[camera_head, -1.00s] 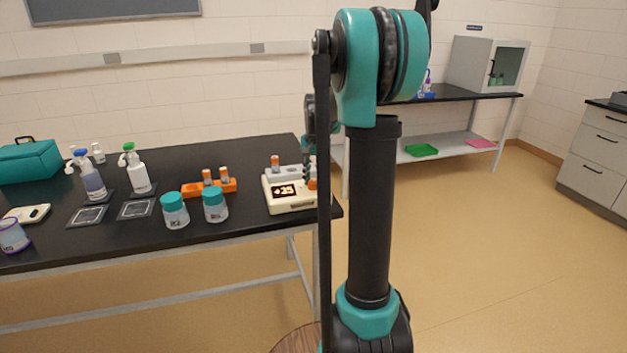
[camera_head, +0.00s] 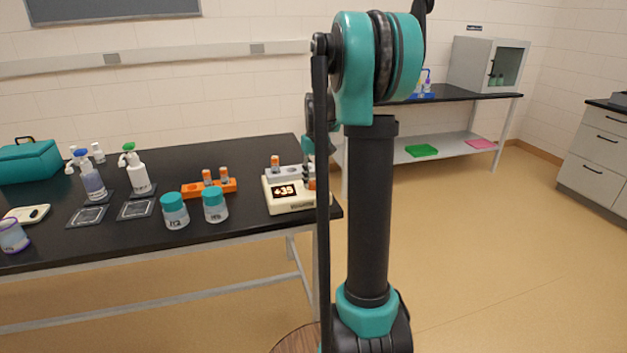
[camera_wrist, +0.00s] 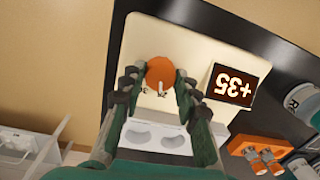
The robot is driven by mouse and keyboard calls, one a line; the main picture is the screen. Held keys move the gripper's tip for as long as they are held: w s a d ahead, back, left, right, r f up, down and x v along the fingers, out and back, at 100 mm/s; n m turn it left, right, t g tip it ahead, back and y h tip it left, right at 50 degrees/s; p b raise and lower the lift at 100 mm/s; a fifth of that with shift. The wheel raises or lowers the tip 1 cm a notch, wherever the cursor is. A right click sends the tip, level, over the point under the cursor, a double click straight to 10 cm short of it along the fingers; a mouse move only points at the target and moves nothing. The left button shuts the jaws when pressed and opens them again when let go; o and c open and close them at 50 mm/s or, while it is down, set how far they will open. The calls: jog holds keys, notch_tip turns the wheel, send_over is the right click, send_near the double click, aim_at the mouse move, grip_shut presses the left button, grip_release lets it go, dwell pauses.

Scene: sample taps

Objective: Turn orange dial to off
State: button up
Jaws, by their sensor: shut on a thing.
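The orange dial (camera_wrist: 160,72) sits on the cream face of a heater unit (camera_wrist: 205,50), seen from above in the wrist view. My gripper (camera_wrist: 160,82) is shut on the dial, with one finger on each side of it. The unit's dark display (camera_wrist: 232,86) reads +35. In the head view the unit (camera_head: 292,208) stands at the right end of the black bench, its display (camera_head: 284,191) also reading +35. My arm partly hides the dial and gripper there.
An orange rack with orange-capped vials (camera_head: 208,188) and two teal-lidded jars (camera_head: 215,205) stand to the left. Pump bottles (camera_head: 138,172) and a teal case (camera_head: 28,163) are farther left.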

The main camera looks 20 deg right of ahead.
aim_at(314, 181)
jog(key=n, duration=0.5)
jog(key=shift+n, duration=0.3)
jog(key=shift+w+n, duration=0.1)
jog(key=shift+n, duration=2.1)
jog(key=shift+g, duration=0.3)
jog(key=o, duration=1.2)
jog(key=shift+c, duration=0.2)
notch_tip(314, 181, up, 12)
jog(key=shift+w+d, duration=0.15)
jog(key=shift+w, duration=0.1)
